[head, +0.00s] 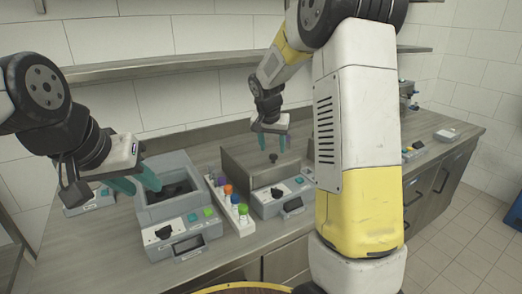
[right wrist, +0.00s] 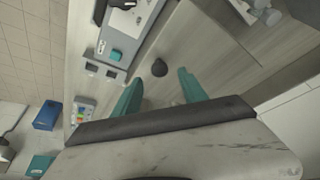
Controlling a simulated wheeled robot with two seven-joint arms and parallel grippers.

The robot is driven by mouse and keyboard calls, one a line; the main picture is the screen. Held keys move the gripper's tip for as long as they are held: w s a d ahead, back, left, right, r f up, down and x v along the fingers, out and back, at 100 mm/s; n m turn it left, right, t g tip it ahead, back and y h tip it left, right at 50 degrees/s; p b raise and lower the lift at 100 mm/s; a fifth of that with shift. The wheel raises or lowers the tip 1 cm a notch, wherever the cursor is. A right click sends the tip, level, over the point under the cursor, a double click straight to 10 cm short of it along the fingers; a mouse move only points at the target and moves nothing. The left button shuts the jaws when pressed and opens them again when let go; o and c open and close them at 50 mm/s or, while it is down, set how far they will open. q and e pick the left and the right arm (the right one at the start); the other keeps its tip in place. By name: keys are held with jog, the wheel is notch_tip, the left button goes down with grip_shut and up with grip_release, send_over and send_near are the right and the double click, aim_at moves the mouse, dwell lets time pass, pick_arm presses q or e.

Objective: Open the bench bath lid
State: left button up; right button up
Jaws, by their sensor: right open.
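The bench bath (head: 283,200) stands on the counter, a grey box with a black knob and a small display on its front. Its flat metal lid (head: 243,157) is shut on top, with a dark knob handle (head: 273,157) in the middle. My right gripper (head: 273,138) is open and points down just above the knob. In the right wrist view the knob (right wrist: 159,68) shows ahead of the gap between the teal fingers (right wrist: 160,93), apart from both. My left gripper (head: 137,182) is open and empty, over the left end of the counter.
A second grey unit (head: 176,232) with an open well stands left of the bath, under my left gripper. A white rack (head: 236,218) with several coloured-cap tubes stands between the units. A shelf (head: 180,65) runs along the wall above. My right arm hides the counter's middle right.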

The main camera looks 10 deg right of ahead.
aim_at(273, 155)
jog(key=shift+x, duration=1.95)
grip_shut()
